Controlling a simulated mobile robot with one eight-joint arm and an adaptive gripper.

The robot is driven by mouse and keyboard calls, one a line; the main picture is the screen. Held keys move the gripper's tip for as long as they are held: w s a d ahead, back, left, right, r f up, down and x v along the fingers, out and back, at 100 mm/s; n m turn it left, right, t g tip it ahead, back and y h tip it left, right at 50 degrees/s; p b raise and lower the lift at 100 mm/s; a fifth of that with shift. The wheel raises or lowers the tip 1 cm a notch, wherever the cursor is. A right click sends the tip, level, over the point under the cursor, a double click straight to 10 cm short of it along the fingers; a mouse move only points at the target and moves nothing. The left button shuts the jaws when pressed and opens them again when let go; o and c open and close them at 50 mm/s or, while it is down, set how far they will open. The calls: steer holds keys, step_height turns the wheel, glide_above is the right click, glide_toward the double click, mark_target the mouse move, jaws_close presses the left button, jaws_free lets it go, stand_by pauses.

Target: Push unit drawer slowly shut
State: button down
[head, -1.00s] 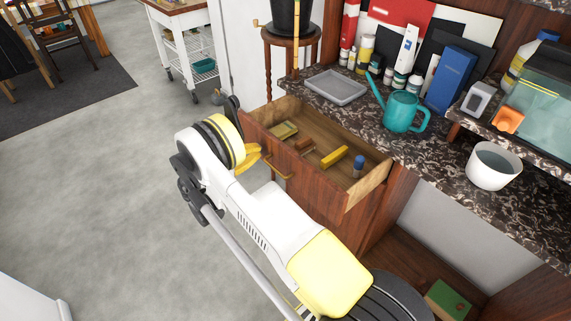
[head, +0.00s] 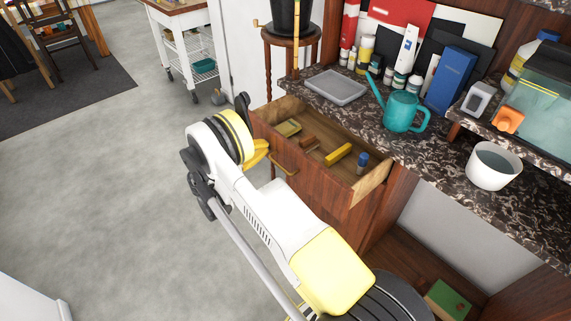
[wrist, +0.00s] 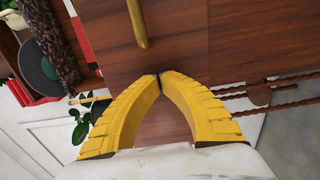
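The wooden unit drawer (head: 325,195) is partly open under the dark speckled counter. Inside it are a yellow block (head: 338,155), a blue-capped bottle (head: 362,162), a brown item (head: 309,143) and a small yellowish tray (head: 288,128). My gripper (head: 264,147) is at the drawer's front, near its left end. In the wrist view my yellow fingers (wrist: 160,75) meet at the tips with nothing between them. The tips are at the drawer front (wrist: 180,40), below the brass handle (wrist: 138,22) in that picture; exact contact is hard to tell.
The counter (head: 440,150) holds a teal watering can (head: 402,111), a grey tray (head: 336,87) and a white pot (head: 493,165). A round stool (head: 291,34) with a dark pot stands behind the drawer.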

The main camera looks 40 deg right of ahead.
steer(key=shift+w+d, duration=0.2)
steer(key=shift+d, duration=5.45)
steer(key=shift+w+d, duration=0.2)
steer(key=shift+d, duration=5.4)
steer(key=shift+s+a, duration=0.15)
steer(key=shift+a, duration=3.4)
steer(key=w+a+r+t+y, duration=0.1)
steer(key=a+r+y, duration=0.1)
steer(key=r, duration=0.3)
steer(key=w+a+r+t+y, duration=0.1)
steer(key=w+a+r, duration=0.1)
steer(key=r, duration=0.3)
steer(key=s+a+r+t+y, duration=0.2)
steer(key=s+a+r+y, duration=0.3)
steer(key=a+r, duration=0.5)
steer(key=s+a+r+t+y, duration=0.2)
steer(key=s+a+y, duration=0.8)
steer(key=s+a, duration=1.5)
steer(key=shift+s+r+t, duration=0.3)
steer(key=shift+s, duration=0.15)
